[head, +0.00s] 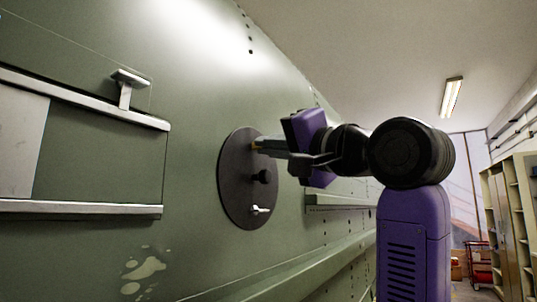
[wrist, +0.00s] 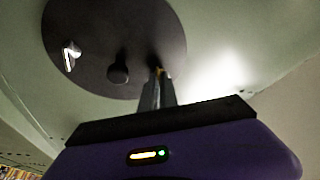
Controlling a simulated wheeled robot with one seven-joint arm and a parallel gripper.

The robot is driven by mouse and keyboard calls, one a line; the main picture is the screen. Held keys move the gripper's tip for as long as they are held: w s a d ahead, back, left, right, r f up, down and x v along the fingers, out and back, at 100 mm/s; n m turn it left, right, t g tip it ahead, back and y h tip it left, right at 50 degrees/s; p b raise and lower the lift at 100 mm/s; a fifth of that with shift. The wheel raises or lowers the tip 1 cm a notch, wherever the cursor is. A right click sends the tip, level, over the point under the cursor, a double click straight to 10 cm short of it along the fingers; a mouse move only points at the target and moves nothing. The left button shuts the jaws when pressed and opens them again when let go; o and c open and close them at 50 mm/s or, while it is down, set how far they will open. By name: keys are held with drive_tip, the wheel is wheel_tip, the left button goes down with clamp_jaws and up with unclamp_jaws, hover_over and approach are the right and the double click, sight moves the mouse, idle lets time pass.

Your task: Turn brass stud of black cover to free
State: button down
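The black cover (head: 237,190) is a round dark disc flat on the green fuselage wall. It also shows in the wrist view (wrist: 100,25). A black knob (head: 263,177) stands out at its middle, also seen in the wrist view (wrist: 118,72). A bright silver stud (head: 260,210) sits at its lower edge; in the wrist view it is at the left (wrist: 71,56). My gripper (head: 258,146) reaches the cover's upper part. Its fingertips (wrist: 158,76) are close together on a small brass stud (wrist: 157,70), which they mostly hide.
A framed opening with pale rails (head: 85,209) and a T-shaped handle (head: 126,88) lies left of the cover. Ledges (head: 340,200) run along the wall to the right. Shelves (head: 510,220) and a red cart (head: 481,265) stand far right.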

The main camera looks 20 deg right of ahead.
drive_tip(key=n+y+b, duration=0.1)
drive_tip(key=n+y, duration=0.1)
drive_tip(key=n, duration=0.2)
drive_tip(key=n+y+b, duration=0.1)
drive_tip(key=n+y, duration=0.1)
drive_tip(key=n, duration=0.3)
drive_tip(key=n+g+y+b, duration=0.1)
drive_tip(key=n+y, duration=0.1)
drive_tip(key=n, duration=0.3)
drive_tip(key=shift+w+d+f+y, duration=0.2)
drive_tip(key=shift+w+d+y, duration=0.05)
drive_tip(key=shift+d+y, duration=0.05)
drive_tip(key=shift+n+g, duration=0.3)
drive_tip(key=shift+n, duration=0.2)
drive_tip(key=c, duration=1.6)
unclamp_jaws()
drive_tip(key=b+v, duration=0.2)
drive_tip(key=v, duration=0.5)
drive_tip(key=shift+s+d+f+b, duration=0.2)
drive_tip(key=shift+s+d+b, duration=0.05)
drive_tip(key=shift+b, duration=0.1)
